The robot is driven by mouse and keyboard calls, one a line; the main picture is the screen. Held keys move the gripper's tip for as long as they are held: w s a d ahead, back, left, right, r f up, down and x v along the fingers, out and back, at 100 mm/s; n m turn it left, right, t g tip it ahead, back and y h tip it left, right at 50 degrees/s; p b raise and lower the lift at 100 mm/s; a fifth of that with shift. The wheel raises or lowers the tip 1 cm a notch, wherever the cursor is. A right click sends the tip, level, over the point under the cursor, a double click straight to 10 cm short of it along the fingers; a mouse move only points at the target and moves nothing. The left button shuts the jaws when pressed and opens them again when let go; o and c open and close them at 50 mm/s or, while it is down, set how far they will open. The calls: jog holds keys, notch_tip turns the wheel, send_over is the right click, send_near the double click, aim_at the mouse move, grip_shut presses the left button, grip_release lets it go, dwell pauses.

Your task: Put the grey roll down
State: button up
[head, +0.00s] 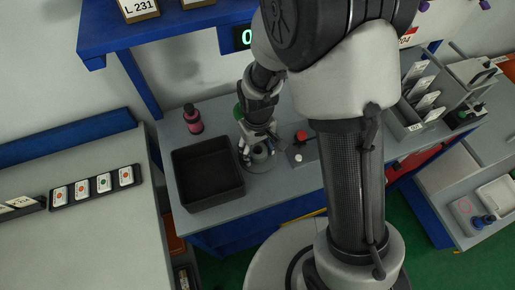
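My gripper (258,148) points down over the grey bench, just right of the black tray. Its fingers stand apart, with a grey round thing (262,152) between and under them that looks like the grey roll. The fingers and the small size hide whether they touch it. A wider grey disc-like shape (262,166) shows under it on the bench. I cannot tell whether the roll rests on this or hangs just above it.
The empty black tray (207,197) lies left of my gripper. A small box with a red button (301,137) is to the right. A green thing (238,112) is partly hidden behind my gripper. A blue shelf (170,24) overhangs.

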jog(key=shift+o, duration=1.1)
